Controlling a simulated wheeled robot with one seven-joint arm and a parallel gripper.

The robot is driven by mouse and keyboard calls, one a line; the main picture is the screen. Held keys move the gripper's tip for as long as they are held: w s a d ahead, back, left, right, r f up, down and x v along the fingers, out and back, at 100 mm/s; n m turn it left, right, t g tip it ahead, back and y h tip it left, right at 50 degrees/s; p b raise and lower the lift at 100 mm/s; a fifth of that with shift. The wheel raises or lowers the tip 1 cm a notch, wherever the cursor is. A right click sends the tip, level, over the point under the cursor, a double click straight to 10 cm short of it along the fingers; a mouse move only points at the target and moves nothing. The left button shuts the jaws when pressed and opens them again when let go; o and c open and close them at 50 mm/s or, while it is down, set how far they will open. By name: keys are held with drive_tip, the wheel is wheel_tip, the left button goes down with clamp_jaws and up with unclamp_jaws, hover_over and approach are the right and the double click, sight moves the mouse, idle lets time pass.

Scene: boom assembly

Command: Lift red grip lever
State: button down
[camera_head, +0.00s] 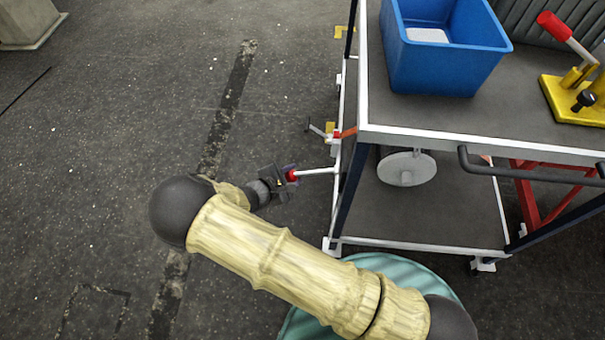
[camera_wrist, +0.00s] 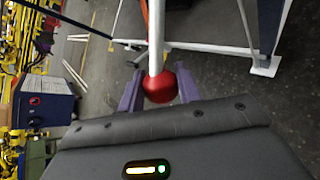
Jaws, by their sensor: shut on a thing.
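A lever with a red knob (camera_head: 292,175) and a thin white rod (camera_head: 318,171) sticks out to the left from the side of the cart. My gripper (camera_head: 286,180) is shut on the red knob, beside the cart's left edge. In the wrist view the round red knob (camera_wrist: 160,88) sits between my two purple fingers, and its white rod (camera_wrist: 156,40) runs up and away towards the cart. The rod's joint with the cart is not clear.
The cart (camera_head: 440,139) carries a blue bin (camera_head: 447,66) and a yellow clamp (camera_head: 572,95) with another red-tipped handle (camera_head: 553,26) on top. A round grey plate (camera_head: 407,168) is on the lower level. The floor left of the cart is open.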

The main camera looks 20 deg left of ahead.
drive_tip(key=r, duration=0.1)
drive_tip(key=a+r+p, duration=0.1)
drive_tip(key=r, duration=0.1)
drive_tip(key=shift+s, duration=0.1)
drive_tip(key=shift+a+r+p, duration=0.1)
drive_tip(key=shift+r+p, duration=0.4)
drive_tip(key=shift+r, duration=0.25)
drive_tip(key=c, duration=1)
unclamp_jaws()
drive_tip(key=v, duration=1.7)
drive_tip(key=shift+s, duration=0.2)
